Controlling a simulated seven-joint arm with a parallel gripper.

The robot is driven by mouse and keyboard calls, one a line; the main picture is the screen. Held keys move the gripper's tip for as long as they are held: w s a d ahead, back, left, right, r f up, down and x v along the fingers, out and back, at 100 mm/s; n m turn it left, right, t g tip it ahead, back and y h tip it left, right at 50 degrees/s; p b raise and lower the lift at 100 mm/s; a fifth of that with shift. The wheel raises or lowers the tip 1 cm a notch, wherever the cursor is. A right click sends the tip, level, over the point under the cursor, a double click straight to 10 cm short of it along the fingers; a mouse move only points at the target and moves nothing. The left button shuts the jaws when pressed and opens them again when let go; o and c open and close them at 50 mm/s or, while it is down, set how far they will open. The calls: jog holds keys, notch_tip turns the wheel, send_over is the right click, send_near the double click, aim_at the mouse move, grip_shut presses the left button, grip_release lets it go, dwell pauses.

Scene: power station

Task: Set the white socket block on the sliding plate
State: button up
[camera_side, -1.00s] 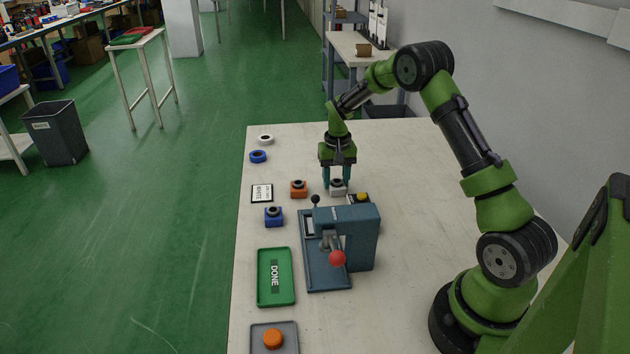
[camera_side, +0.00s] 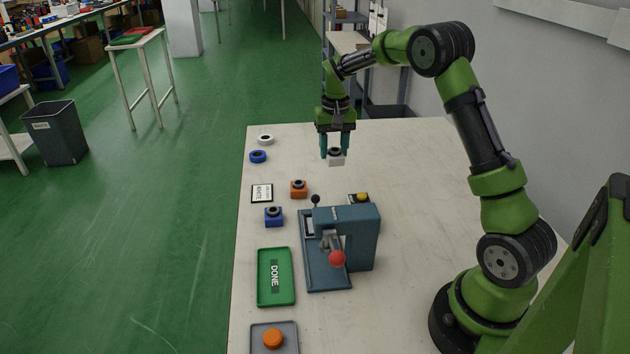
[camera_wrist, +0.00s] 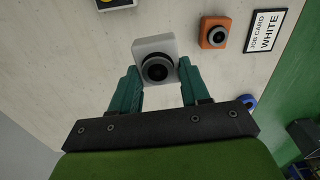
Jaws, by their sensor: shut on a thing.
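The white socket block (camera_side: 336,160) has a black ring on top and is held above the table. My gripper (camera_side: 337,151) is shut on it, with one teal finger at each side; the block also shows between the fingers in the wrist view (camera_wrist: 154,48). The blue-grey press (camera_side: 362,238) stands on the table, nearer the camera than the block. It has a red-knobbed lever (camera_side: 337,258) and a small black-knobbed handle (camera_side: 315,199) at its far left. I cannot clearly make out the sliding plate at this size.
An orange socket block (camera_side: 298,189) and a blue one (camera_side: 273,217) stand left of the press. A white ring (camera_side: 265,139) and blue ring (camera_side: 257,156) lie at far left. A job card reading WHITE (camera_side: 262,194), green DONE tray (camera_side: 262,290) and yellow button (camera_side: 361,197) are nearby.

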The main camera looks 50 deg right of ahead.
jog(key=s+a+r+n, duration=0.1)
jog(key=s+a, duration=0.1)
jog(key=a, duration=0.8)
jog(key=shift+m, duration=0.9)
jog(key=shift+s+a+f, duration=0.6)
jog(key=shift+a+f, duration=0.1)
jog(key=shift+f, duration=0.65)
jog(key=shift+s+a+f, duration=0.65)
jog(key=shift+a+f, duration=0.05)
jog(key=shift+f, duration=0.65)
jog(key=shift+s+a+f, duration=0.6)
jog(key=shift+a+f, duration=0.1)
jog(key=shift+f, duration=0.65)
jog(key=shift+f, duration=0.65)
jog(key=o, duration=1.1)
jog(key=shift+o, duration=0.2)
jog(key=shift+r, duration=0.1)
